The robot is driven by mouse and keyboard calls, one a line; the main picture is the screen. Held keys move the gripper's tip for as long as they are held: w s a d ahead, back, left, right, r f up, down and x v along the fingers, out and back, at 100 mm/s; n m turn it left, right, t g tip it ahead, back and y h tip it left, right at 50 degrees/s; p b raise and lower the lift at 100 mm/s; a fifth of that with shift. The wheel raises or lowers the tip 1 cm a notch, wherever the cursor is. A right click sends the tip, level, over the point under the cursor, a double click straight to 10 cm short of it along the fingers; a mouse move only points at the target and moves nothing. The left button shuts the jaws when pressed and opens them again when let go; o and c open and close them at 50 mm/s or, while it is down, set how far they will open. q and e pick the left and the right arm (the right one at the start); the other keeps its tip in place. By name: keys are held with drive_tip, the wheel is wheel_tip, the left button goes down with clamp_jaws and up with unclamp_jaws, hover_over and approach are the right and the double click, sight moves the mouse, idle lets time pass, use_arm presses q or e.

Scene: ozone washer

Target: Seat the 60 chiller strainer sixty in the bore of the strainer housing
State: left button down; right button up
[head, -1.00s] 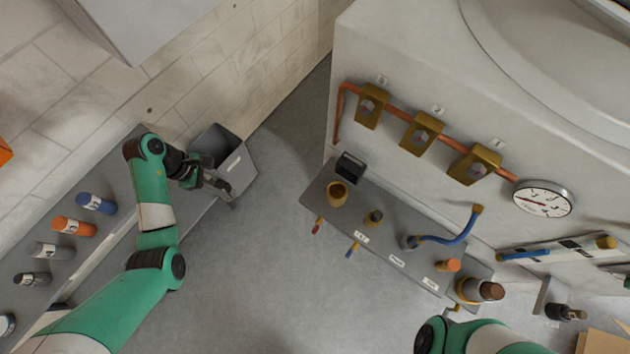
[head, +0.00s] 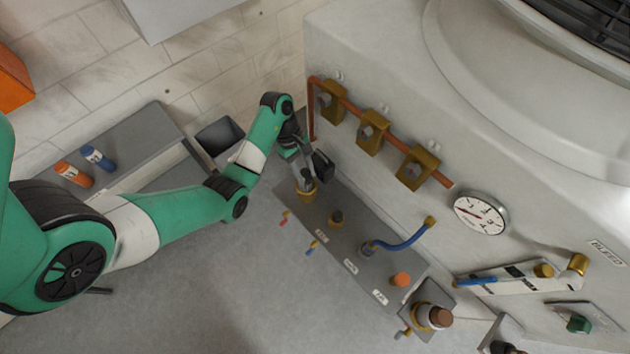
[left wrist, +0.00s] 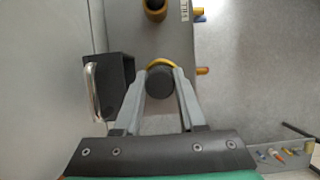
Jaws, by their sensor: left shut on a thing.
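My left gripper (head: 304,178) is shut on a dark grey cylinder, the strainer (left wrist: 160,82), at the left end of the grey bench. In the left wrist view the gripper's fingers (left wrist: 160,92) clasp it from both sides. The brass, cup-like strainer housing (head: 306,195) is directly beneath the fingertips. In the left wrist view the housing's gold rim (left wrist: 163,62) shows as an arc behind the strainer. The strainer's lower end is hidden, so I cannot tell how far it is inside the bore. My right gripper is out of view.
A black box with a handle (left wrist: 108,87) stands close beside the gripper. Along the bench (head: 365,253) are a smaller brass fitting (head: 337,218), a blue hose (head: 405,239) and an orange cap (head: 401,279). Copper pipe with brass blocks (head: 373,131) runs along the machine wall.

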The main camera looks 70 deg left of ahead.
sight(306, 181)
use_arm(q)
wheel_tip(306, 181, down, 4)
drive_tip(key=b, duration=0.2)
drive_tip(key=shift+f+b, duration=0.25)
drive_tip(key=shift+b, duration=0.05)
drive_tip(key=shift+f, duration=0.25)
drive_tip(key=shift+f, duration=0.15)
drive_tip(key=c, duration=0.8)
unclamp_jaws()
drive_tip(key=shift+o, duration=0.2)
